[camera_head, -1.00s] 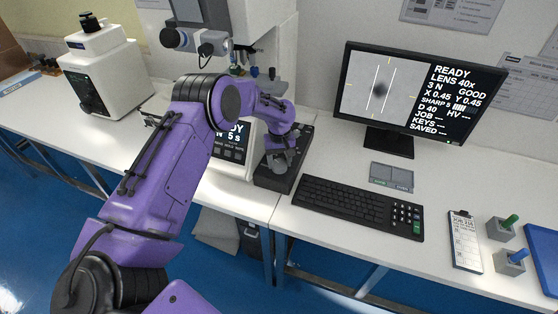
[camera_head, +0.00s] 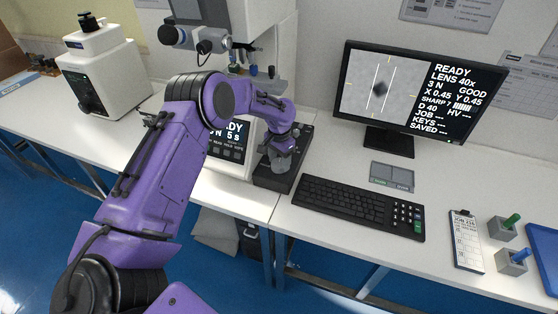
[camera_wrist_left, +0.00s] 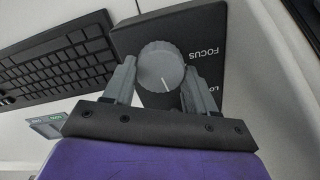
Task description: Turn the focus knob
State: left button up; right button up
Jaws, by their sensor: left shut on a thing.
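The grey focus knob (camera_wrist_left: 158,62), with a white index line on its face, stands on a black box (camera_wrist_left: 204,40) marked FOCUS. My left gripper (camera_wrist_left: 160,80) has one finger on each side of the knob and is shut on it. In the head view my left gripper (camera_head: 281,155) reaches down to the black box (camera_head: 270,181), and the knob is mostly hidden there. The monitor (camera_head: 416,97) shows a dark, fairly crisp diamond mark between two white lines, with SHARP 7 and GOOD. My right gripper is not in view.
The hardness tester (camera_head: 250,30) stands behind my left arm. A keyboard (camera_head: 358,207) lies just right of the black box. A second white machine (camera_head: 103,75) is at left.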

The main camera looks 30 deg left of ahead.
aim_at(280, 163)
pick_arm(q)
jog(key=m, duration=0.5)
jog(key=shift+s+f+m+b, duration=0.1)
jog(key=shift+f+m+b, duration=0.1)
jog(key=shift+m+b, duration=0.1)
jog(key=m, duration=0.5)
jog(key=shift+b, duration=0.35)
jog(key=shift+m, duration=0.4)
jog(key=o, duration=1.1)
jog(key=shift+c, duration=0.2)
jog(key=shift+r, duration=0.1)
jog(key=shift+r, duration=0.25)
notch_tip(280, 163, up, 10)
jog(key=b, duration=0.2)
